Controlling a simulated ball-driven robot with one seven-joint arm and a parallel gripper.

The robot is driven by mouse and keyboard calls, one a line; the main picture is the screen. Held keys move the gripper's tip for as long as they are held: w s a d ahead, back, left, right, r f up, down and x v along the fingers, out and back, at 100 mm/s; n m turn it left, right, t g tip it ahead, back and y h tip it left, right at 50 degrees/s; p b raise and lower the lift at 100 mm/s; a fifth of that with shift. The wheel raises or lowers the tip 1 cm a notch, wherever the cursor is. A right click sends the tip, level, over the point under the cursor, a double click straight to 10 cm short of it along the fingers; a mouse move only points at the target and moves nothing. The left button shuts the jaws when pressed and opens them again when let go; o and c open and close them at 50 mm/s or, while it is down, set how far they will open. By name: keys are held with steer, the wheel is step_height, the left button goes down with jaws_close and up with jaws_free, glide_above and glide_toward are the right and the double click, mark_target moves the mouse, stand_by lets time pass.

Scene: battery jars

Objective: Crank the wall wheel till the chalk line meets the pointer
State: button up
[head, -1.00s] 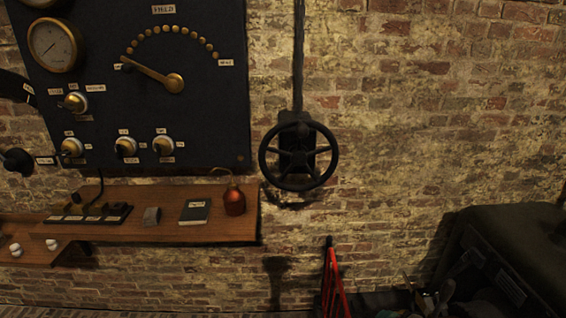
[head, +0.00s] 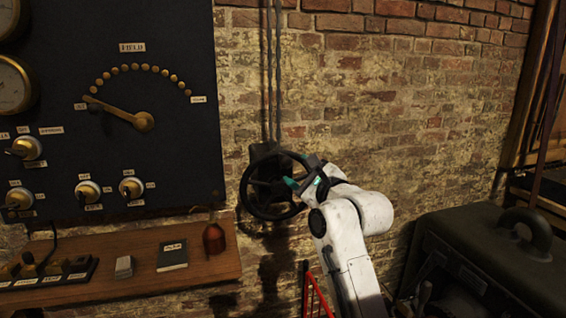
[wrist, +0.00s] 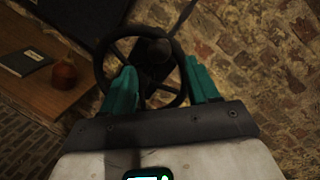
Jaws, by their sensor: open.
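The wall wheel is a dark spoked handwheel (head: 247,197) on a bracket on the brick wall. It also shows in the wrist view (wrist: 101,62). My gripper (head: 302,178) is at the wheel's right side, its teal fingers apart. In the wrist view my gripper (wrist: 160,78) is open, with one finger at the left of the wheel and the other at the right, and the rim partly behind them. I cannot tell whether the fingers touch it. I cannot make out a chalk line or a pointer beside the wheel.
A dark panel (head: 110,50) with knobs and a brass lever is at left. Below it a wooden shelf (head: 120,282) holds a book (head: 172,256) and a red-brown bottle (head: 214,240). A dark case (head: 490,255) stands at lower right. A red frame (head: 309,290) is low by my arm.

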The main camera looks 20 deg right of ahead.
mark_target(290, 165)
steer(key=shift+p+x, duration=0.3)
steer(key=shift+x, duration=3.7)
jaws_close()
